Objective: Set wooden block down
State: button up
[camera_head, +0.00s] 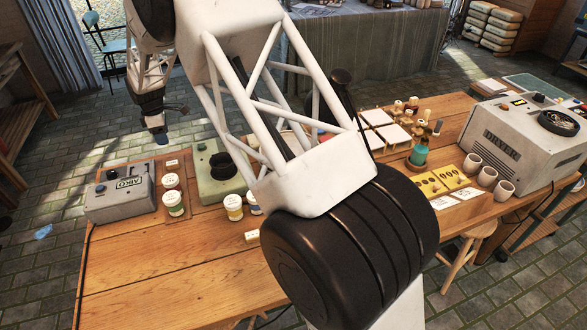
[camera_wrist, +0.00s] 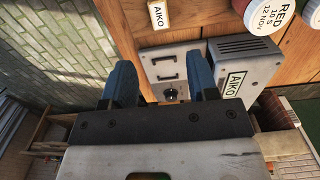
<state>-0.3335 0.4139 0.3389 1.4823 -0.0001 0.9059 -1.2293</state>
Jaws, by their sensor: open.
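A small wooden block (camera_wrist: 158,15) with a white AIKO label lies on the table at the top of the wrist view. A small labelled piece that looks like it shows in the head view (camera_head: 171,163), right of the grey AIKO box (camera_head: 120,192) and behind the jars. My gripper (camera_wrist: 164,85) is open, its two blue fingers apart with nothing held between them. It is over the grey box in the wrist view, apart from the block. In the head view my gripper (camera_head: 159,133) hangs beyond the back edge of the table, above the box.
Labelled jars (camera_head: 172,190) stand right of the box; one marked RED (camera_wrist: 277,15) is near the block. A green device (camera_head: 218,172) stands beyond them. A white DRYER (camera_head: 520,137), cups and trays fill the right. The front left of the table (camera_head: 150,275) is clear.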

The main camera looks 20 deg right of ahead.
jog(key=s+d+r+m+t, duration=0.1)
jog(key=s+d+r+m, duration=0.4)
jog(key=s+d+r, duration=0.6)
jog(key=s+d+r+m, duration=0.4)
jog(key=s+d+r, duration=0.6)
jog(key=s, duration=0.4)
jog(key=s+d+m, duration=0.3)
jog(key=s, duration=0.8)
jog(key=s+d+m+t, duration=0.1)
jog(key=s+d+m, duration=0.2)
jog(key=s, duration=0.8)
jog(key=s+d+m, duration=0.3)
jog(key=s, duration=0.7)
jog(key=shift+s+d+r+t, duration=0.3)
jog(key=shift+s+d, duration=0.05)
jog(key=shift+s, duration=0.05)
